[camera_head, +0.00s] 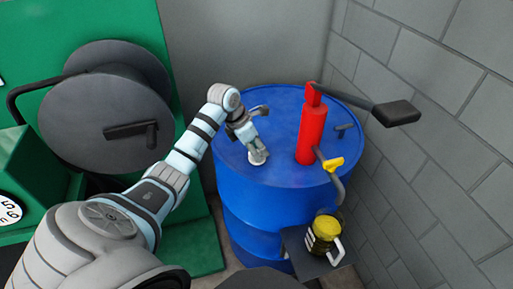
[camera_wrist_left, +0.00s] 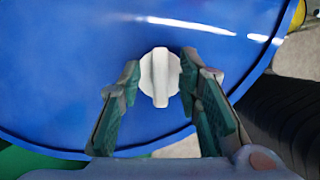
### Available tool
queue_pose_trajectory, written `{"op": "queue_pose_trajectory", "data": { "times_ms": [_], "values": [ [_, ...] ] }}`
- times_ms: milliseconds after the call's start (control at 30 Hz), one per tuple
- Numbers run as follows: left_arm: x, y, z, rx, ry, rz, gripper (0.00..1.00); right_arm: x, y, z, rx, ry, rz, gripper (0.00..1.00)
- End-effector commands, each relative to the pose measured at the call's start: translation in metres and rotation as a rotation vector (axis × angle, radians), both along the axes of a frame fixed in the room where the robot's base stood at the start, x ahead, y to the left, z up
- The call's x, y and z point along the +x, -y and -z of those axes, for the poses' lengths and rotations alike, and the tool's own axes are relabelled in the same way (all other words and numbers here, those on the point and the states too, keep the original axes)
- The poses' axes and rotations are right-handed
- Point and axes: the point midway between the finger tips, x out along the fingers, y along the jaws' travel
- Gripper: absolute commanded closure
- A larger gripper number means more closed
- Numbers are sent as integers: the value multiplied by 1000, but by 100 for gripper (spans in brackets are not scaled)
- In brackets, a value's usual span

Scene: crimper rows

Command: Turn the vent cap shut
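The vent cap (camera_wrist_left: 160,77) is a white round knob with a raised bar across it, on the top of the blue drum (camera_head: 285,172). In the left wrist view the bar runs up and down the picture. In the head view the cap (camera_head: 258,158) shows as a small white spot under my left gripper (camera_head: 256,149). In the left wrist view my left gripper (camera_wrist_left: 160,70) is open, with one green-padded finger on each side of the cap. I cannot tell whether the fingers touch its rim. My right gripper is not in view.
A red pump (camera_head: 311,130) with a long black lever (camera_head: 395,112) and a yellow-ended spout (camera_head: 333,164) rises from the drum. A yellow-topped jug (camera_head: 324,232) stands on a dark shelf in front. A reel (camera_head: 105,115) is left; a block wall (camera_head: 440,90) is right.

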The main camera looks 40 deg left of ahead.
Motion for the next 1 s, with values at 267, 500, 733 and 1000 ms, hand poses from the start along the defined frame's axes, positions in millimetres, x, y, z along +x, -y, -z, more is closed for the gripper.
{"op": "queue_pose_trajectory", "data": {
  "times_ms": [267, 500, 733, 1000],
  "values": [
    [0, 0, -1, 0, 0, 0, 100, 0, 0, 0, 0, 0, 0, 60],
    [1, -1, 1, -1, 3, 110, 100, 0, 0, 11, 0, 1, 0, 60],
    [1, 0, -1, -1, 3, 149, 100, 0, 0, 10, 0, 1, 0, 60],
    [0, 0, -1, -1, 1, 148, 68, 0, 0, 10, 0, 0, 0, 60]
  ]
}}
